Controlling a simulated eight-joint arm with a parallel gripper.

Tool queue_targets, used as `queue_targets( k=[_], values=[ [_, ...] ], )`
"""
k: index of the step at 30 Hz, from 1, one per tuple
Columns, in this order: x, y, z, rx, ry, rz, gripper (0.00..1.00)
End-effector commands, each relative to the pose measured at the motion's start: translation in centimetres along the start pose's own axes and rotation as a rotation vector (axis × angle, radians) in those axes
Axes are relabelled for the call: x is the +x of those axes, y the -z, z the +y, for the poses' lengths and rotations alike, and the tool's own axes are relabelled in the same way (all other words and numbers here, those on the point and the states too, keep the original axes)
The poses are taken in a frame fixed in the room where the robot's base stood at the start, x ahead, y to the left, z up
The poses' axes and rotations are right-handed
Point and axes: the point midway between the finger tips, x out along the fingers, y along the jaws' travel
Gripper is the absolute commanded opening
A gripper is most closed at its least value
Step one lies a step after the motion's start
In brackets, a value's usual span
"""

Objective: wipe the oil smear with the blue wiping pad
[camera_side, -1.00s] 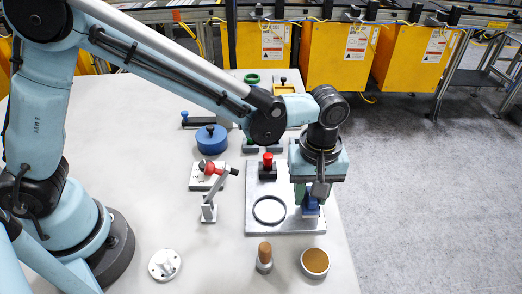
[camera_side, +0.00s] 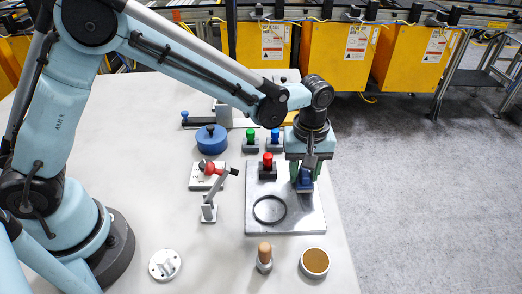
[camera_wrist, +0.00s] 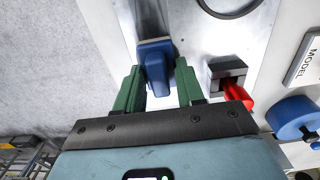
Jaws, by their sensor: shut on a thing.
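My gripper (camera_side: 305,171) has green fingers and is shut on the blue wiping pad (camera_side: 305,185). The pad is at the right part of the grey metal plate (camera_side: 303,218), low over it or touching it; I cannot tell which. In the wrist view the pad (camera_wrist: 155,62) shows between the two fingertips (camera_wrist: 158,75), with the bare plate (camera_wrist: 200,40) beside it. I cannot make out the oil smear in either view; the pad and gripper hide part of the plate.
A black ring (camera_side: 257,215) lies on the plate, left of the pad. A red-topped block (camera_side: 268,170) stands close to the gripper's left. Green (camera_side: 250,140) and blue (camera_side: 274,138) knobs stand behind.

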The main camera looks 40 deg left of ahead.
Motion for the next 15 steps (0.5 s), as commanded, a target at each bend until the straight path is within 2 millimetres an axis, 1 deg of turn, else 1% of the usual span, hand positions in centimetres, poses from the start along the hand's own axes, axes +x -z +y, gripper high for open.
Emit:
queue_targets(
  k=[15],
  values=[
    [0.0, -4.8, 0.0, 0.003, 0.000, 0.000, 0.09]
  ],
)
